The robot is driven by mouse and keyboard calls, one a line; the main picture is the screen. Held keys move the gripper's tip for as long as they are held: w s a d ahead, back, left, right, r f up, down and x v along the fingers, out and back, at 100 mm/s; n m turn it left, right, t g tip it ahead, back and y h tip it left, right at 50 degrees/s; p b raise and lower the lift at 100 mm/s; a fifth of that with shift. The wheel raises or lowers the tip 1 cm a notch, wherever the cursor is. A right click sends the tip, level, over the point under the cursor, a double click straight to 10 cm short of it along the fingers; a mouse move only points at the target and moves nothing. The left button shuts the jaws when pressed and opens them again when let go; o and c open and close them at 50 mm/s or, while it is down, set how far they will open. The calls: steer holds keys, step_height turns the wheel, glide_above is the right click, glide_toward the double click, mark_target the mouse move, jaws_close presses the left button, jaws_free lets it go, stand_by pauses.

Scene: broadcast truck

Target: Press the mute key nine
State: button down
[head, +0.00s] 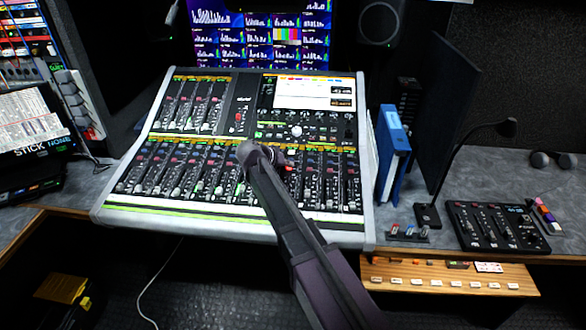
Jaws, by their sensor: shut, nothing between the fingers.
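A large mixing console (232,209) with a pale frame fills the middle of the head view. Its lower bank has a row of channel strips with faders (170,170) and small coloured keys. The labels are too small to read, so I cannot tell which key is mute key nine. My arm reaches up from the bottom right across the lower bank. My gripper (289,160) is small and dark, shut and empty, over the upper part of the lower bank, right of its middle. The wrist partly hides it and the strips beneath. I cannot tell whether it touches a key.
Monitors (260,35) stand behind the console. Blue binders (392,140) stand close to its right side. Further right are a gooseneck microphone (428,213) and a small dark control box (495,226).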

mark_target(288, 173)
steer(key=shift+f, duration=0.15)
stand_by(0.3)
steer(key=shift+s+r+p, duration=0.15)
steer(key=shift+r+p, duration=0.7)
steer(key=shift+r, duration=0.1)
steer(key=shift+r, duration=0.1)
steer(key=r+p, duration=0.5)
steer(key=p, duration=0.1)
steer(key=shift+s+r, duration=0.4)
stand_by(0.3)
